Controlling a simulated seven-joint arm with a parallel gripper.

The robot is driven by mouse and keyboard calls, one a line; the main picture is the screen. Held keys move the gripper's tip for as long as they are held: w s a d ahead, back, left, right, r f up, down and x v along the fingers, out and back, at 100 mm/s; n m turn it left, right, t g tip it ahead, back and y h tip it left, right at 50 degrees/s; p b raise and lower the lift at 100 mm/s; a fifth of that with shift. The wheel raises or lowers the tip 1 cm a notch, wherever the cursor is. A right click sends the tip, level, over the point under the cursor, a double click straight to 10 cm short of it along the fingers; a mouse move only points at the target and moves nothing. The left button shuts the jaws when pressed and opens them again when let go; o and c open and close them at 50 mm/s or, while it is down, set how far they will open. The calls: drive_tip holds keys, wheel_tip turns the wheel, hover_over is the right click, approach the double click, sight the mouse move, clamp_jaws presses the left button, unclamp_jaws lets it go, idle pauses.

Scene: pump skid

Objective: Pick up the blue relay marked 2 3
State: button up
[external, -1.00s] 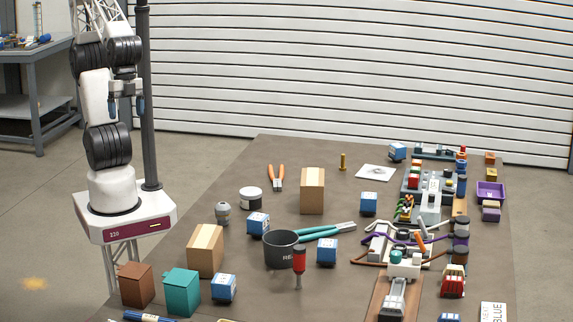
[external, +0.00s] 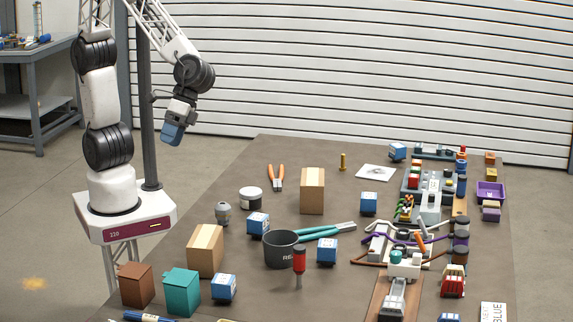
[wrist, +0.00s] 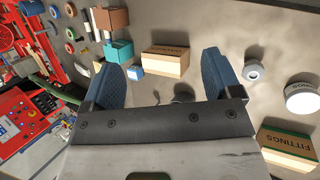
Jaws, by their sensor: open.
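Several blue relays with white faces stand on the brown table in the external view: one behind the bucket (external: 258,223), one right of the bucket (external: 326,251), one by the teal box (external: 224,288), one at mid-table (external: 369,203) and one at the far side (external: 397,151). Their markings are too small to read, so I cannot tell which is 2 3. My gripper (external: 171,135) is raised beyond the table's left edge, far from all of them. In the wrist view my gripper (wrist: 161,72) is open and empty; a relay (wrist: 135,72) partly shows beyond its left finger.
The pump skid parts (external: 405,250) crowd the right side. The table is clearer toward its far left.

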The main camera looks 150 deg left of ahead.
drive_tip(key=w+a+f+n+t+h, duration=0.1)
drive_tip(key=w+a+f+n, duration=0.1)
drive_tip(key=w+a, duration=0.25)
drive_tip(key=w+a+f+n+h, duration=0.1)
drive_tip(key=w+a+f+n, duration=0.15)
drive_tip(key=w, duration=0.25)
drive_tip(key=n+t, duration=0.7)
drive_tip(key=n, duration=0.6)
approach(328, 249)
drive_tip(key=f, duration=0.3)
drive_tip(key=shift+s+a+h, duration=0.3)
drive_tip(key=shift+s+a, duration=0.05)
drive_tip(key=shift+d, duration=0.1)
drive_tip(key=shift+x, duration=1.2)
drive_tip(key=shift+w+d, duration=0.1)
drive_tip(key=shift+w, duration=0.05)
drive_tip(key=shift+x, duration=2.5)
drive_tip(key=shift+r, duration=0.15)
